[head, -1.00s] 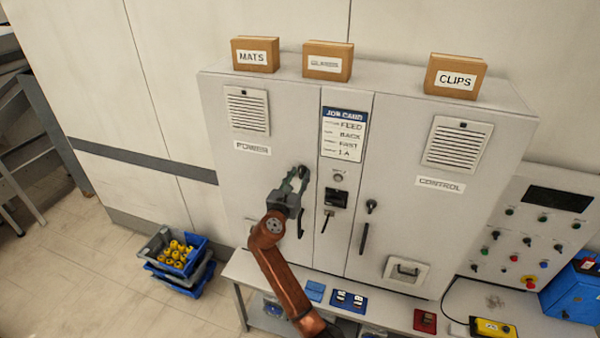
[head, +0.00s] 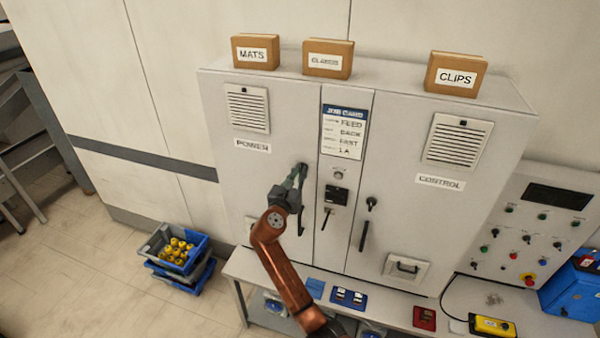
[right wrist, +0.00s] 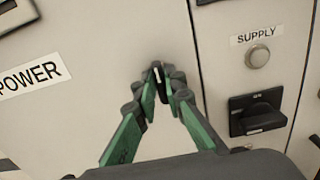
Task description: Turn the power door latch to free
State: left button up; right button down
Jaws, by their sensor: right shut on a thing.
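The power door (head: 238,172) is the grey cabinet door at the left, under the POWER label (head: 253,145). Its latch is a small black knob (head: 302,168) near the door's right edge. It also shows in the right wrist view (right wrist: 156,76), with a pale mark on it. My right gripper (head: 298,174) has green fingers shut on the latch, one on each side, also in the right wrist view (right wrist: 160,88). The fingers hide part of the latch. The door looks closed. My left gripper is not in view.
The supply switch (head: 336,195) is close to the right of my gripper. The control door (head: 425,130) has its own latch and handle (head: 364,237). A bench (head: 390,312) runs below. Blue crates (head: 180,260) stand on the floor at left.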

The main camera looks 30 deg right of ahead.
dwell(0.3)
jog(key=m+b, duration=0.3)
jog(key=m, duration=0.3)
jog(key=m+b, duration=0.2)
jog(key=m, duration=0.3)
jog(key=m+b, duration=0.3)
jog(key=m, duration=0.3)
jog(key=shift+s+d+f+m+b, duration=0.15)
jog(key=shift+s+f+m+b, duration=0.05)
jog(key=shift+f+m+b, duration=0.15)
jog(key=shift+r, duration=0.1)
dwell(0.3)
jog(key=c, duration=2)
grip_release()
